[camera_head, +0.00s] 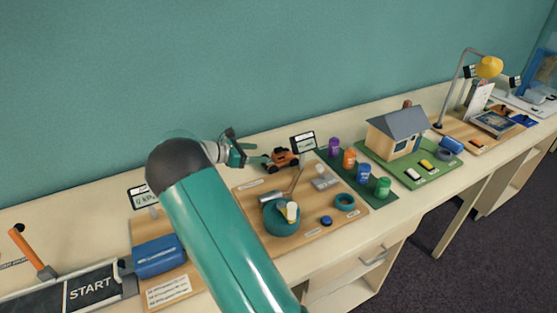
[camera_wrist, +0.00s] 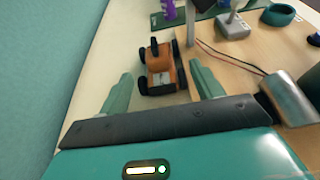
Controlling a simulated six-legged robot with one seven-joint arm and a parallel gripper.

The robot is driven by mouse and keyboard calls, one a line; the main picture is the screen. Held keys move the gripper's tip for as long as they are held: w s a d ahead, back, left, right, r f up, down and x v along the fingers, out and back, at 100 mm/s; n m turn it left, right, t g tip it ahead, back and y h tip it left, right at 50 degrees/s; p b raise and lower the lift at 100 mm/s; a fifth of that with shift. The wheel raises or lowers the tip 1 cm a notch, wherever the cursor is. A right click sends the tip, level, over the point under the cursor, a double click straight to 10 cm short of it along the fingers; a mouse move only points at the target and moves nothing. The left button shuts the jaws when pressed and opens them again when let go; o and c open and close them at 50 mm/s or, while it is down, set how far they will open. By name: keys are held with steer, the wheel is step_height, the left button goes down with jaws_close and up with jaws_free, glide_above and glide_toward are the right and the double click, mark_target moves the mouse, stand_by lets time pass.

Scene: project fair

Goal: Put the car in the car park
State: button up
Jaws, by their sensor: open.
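The orange toy car (camera_head: 281,159) with black wheels stands on the pale bench top behind the wooden board. It also shows in the wrist view (camera_wrist: 162,72). My gripper (camera_head: 258,158) is open and just left of the car in the head view. In the wrist view its two fingers stand apart with the car ahead of and partly between them, no grip visible.
A dark green mat (camera_head: 353,184) with several coloured pots lies between. The wooden board (camera_head: 255,196) holds a teal round part (camera_head: 281,220), a ring (camera_head: 345,202) and wires near the car. A sign (camera_head: 303,142) stands right of the car. The wall is close behind.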

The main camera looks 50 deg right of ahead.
mark_target(274, 152)
steer(key=x, duration=0.5)
steer(key=shift+d, duration=0.1)
steer(key=shift+w+x, duration=0.2)
steer(key=shift+x, duration=1.15)
steer(key=shift+w+x, duration=0.15)
steer(key=shift+x, duration=1.2)
steer(key=shift+d, duration=0.1)
steer(key=c, duration=1.2)
steer(key=shift+r, duration=0.1)
step_height(274, 152, up, 18)
